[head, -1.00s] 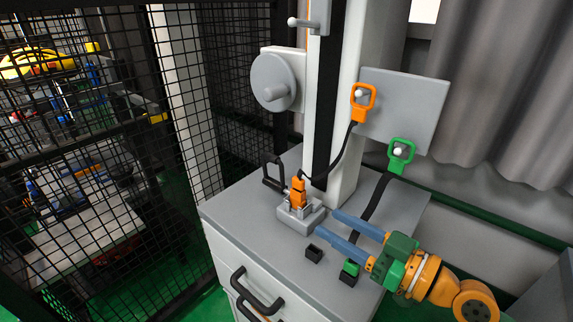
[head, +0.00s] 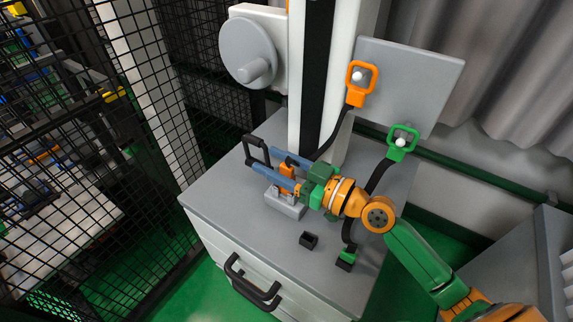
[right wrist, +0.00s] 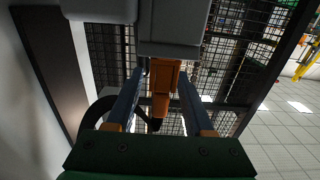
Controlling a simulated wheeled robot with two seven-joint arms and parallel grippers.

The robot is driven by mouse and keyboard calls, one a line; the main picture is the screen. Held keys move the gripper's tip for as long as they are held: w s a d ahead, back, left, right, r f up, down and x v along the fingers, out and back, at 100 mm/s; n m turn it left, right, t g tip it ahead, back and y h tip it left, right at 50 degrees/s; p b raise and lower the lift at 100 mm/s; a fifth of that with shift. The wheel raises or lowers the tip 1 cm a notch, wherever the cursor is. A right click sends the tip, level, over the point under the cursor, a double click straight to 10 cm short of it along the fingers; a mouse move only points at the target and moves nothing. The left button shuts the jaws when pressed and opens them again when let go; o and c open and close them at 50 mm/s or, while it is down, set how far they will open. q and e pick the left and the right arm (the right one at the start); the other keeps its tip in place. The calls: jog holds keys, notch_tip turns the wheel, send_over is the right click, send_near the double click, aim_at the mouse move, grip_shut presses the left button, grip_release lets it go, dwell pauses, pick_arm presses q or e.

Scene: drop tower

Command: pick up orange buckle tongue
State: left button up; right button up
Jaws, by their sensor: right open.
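The orange buckle tongue (head: 287,171), a small orange block at the lower end of a black strap, is upright at a grey fixture (head: 285,205) on the cabinet top. My right gripper (head: 254,153) is open, with its two blue fingers reaching past either side of the orange block. In the right wrist view the orange block (right wrist: 161,92) lies between the fingers, with a gap visible on each side. The fingers and the gripper's body partly hide the block in the head view. My left gripper is not in view.
A black handle (head: 257,150) is near the fingertips. A white column (head: 341,90) stands behind.

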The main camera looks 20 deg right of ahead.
grip_shut()
jog(key=shift+r, duration=0.1)
